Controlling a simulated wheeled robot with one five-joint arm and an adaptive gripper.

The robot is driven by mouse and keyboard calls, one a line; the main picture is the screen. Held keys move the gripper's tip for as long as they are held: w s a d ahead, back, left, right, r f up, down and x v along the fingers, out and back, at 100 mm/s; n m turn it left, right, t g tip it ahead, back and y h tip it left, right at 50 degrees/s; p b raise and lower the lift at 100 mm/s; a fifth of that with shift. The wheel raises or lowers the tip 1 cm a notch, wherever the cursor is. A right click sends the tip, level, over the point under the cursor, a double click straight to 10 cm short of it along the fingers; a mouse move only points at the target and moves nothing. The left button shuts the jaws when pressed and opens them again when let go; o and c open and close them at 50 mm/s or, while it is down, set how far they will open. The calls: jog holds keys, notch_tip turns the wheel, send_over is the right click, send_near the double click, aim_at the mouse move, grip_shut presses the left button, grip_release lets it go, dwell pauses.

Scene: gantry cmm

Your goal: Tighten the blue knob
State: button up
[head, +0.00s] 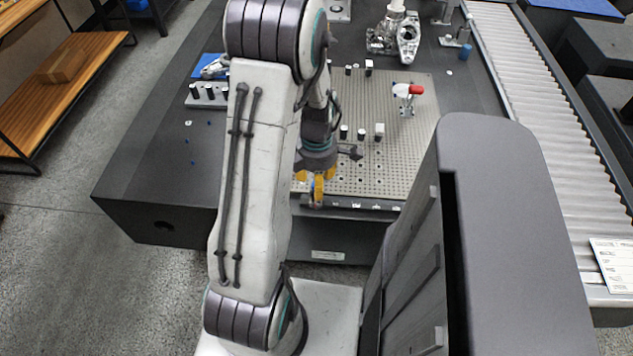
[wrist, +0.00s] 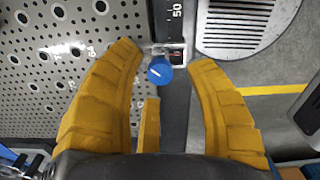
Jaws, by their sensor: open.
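The blue knob (wrist: 159,70) shows in the wrist view as a small round cap with a white line mark. It sits by the edge of the perforated plate, next to a dark scale bar (wrist: 166,22) marked 50. My gripper (wrist: 168,62) has its yellow fingers spread, one on each side of the knob, with a gap on both sides. It holds nothing. In the head view my gripper (head: 318,190) is at the plate's front edge, partly behind my arm. I cannot make out the blue knob clearly there.
The perforated plate (head: 400,160) carries several small black and white posts and a red-tipped clamp (head: 414,90). A metal part (head: 408,40) stands behind it. A roller conveyor (head: 540,110) runs along the right. The dark table's left front (head: 150,185) is mostly clear.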

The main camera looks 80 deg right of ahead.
jog(key=shift+f, duration=0.35)
jog(key=shift+c, duration=0.2)
grip_shut()
